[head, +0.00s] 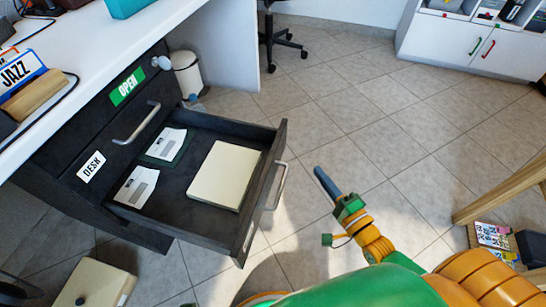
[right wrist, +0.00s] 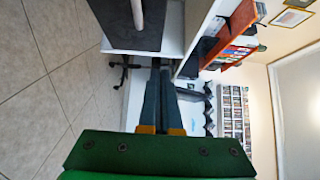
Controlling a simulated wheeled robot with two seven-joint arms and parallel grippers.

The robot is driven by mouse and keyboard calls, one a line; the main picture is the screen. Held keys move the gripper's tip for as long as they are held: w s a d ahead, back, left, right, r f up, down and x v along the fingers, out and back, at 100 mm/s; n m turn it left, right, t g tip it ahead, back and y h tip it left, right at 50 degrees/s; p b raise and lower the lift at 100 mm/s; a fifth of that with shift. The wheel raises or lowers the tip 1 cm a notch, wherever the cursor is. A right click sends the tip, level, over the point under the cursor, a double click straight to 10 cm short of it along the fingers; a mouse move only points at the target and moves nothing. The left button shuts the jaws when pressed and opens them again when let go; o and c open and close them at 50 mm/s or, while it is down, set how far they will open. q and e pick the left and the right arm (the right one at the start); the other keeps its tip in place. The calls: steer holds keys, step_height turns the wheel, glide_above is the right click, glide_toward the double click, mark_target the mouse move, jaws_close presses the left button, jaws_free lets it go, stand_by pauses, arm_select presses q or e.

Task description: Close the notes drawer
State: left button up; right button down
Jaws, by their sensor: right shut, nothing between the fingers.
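The notes drawer (head: 256,160) is pulled well out of the dark desk cabinet in the head view. It holds a thick cream paper block (head: 225,175) and two white cards. Its front panel has a metal bar handle (head: 275,200). My right gripper (head: 320,173) is shut and empty, out to the right of the drawer front and apart from the handle. In the right wrist view the shut fingers (right wrist: 165,70) point toward a dark panel (right wrist: 125,30) with a pale bar, seemingly the drawer front. My left gripper is not in view.
A closed drawer with a bar handle (head: 137,122) is above, near a green OPEN sign (head: 127,86). The white desktop (head: 120,40) overhangs the cabinet. A cream box (head: 93,285) stands at lower left. Wooden furniture (head: 500,190) is at right. Tiled floor (head: 360,110) is clear beyond.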

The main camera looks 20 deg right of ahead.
steer(key=b, duration=0.3)
glide_toward(281, 138)
steer(key=w+d, duration=0.2)
steer(key=w, duration=0.1)
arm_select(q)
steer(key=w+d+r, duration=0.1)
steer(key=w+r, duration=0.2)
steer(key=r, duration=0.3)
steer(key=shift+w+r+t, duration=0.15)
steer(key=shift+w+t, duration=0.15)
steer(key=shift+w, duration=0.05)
arm_select(e)
steer(key=shift+w+a+f, duration=0.1)
steer(key=shift+w+a, duration=1.3)
steer(key=shift+a, duration=0.1)
